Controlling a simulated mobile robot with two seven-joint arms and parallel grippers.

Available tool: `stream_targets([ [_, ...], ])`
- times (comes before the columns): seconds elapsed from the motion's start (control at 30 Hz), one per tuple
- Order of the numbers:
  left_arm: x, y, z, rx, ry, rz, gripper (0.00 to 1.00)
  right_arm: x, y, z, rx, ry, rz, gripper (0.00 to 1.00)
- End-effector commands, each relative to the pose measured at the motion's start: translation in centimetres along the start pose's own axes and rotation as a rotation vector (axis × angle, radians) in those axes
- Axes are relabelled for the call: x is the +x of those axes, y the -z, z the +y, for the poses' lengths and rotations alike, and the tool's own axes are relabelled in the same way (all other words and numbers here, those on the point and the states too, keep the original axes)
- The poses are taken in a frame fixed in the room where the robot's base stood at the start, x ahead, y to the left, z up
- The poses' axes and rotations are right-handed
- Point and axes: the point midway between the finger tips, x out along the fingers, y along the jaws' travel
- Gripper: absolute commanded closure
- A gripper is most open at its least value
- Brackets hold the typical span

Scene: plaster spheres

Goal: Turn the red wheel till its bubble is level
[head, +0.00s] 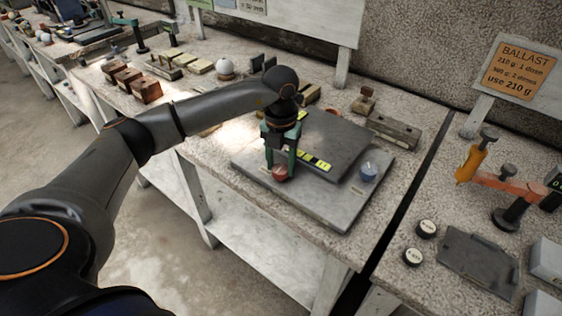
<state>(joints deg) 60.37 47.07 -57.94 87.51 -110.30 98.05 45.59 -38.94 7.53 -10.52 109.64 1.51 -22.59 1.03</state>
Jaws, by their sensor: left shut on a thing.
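The red wheel (280,174) sits near the front left of a grey metal base plate (318,205) on the speckled bench. My left gripper (280,165) reaches down over it from above, with its green fingers shut on the wheel. The fingers hide part of the wheel. The bubbles are too small to read. My right gripper is not in view.
A metal block (394,131) lies behind the base plate. Brown blocks (145,89) and a white sphere (225,67) stand further back left. Right of a dark gap are two round weights (426,229), a dark flat plate (478,262) and an orange-handled tool (471,162). A ballast sign (519,70) stands behind.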

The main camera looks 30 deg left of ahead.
Motion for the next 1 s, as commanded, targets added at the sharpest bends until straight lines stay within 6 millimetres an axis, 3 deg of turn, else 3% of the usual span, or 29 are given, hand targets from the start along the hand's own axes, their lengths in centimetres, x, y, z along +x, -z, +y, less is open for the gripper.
stream_targets([
  [0.43, -0.09, -0.02, 0.09, -0.01, -0.001, 0.0, 1.0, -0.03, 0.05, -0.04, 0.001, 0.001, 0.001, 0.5],
  [0.47, -0.09, -0.02, 0.09, -0.009, -0.001, 0.0, 0.45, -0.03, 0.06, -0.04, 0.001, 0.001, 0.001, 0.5],
  [0.7, -0.05, -0.01, 0.03, -0.008, 0.0, 0.0, 0.18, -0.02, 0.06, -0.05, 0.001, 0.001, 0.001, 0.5],
  [1.0, -0.3, -0.03, -0.02, -0.007, 0.001, -0.001, 0.18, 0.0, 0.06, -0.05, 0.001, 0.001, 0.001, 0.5],
])
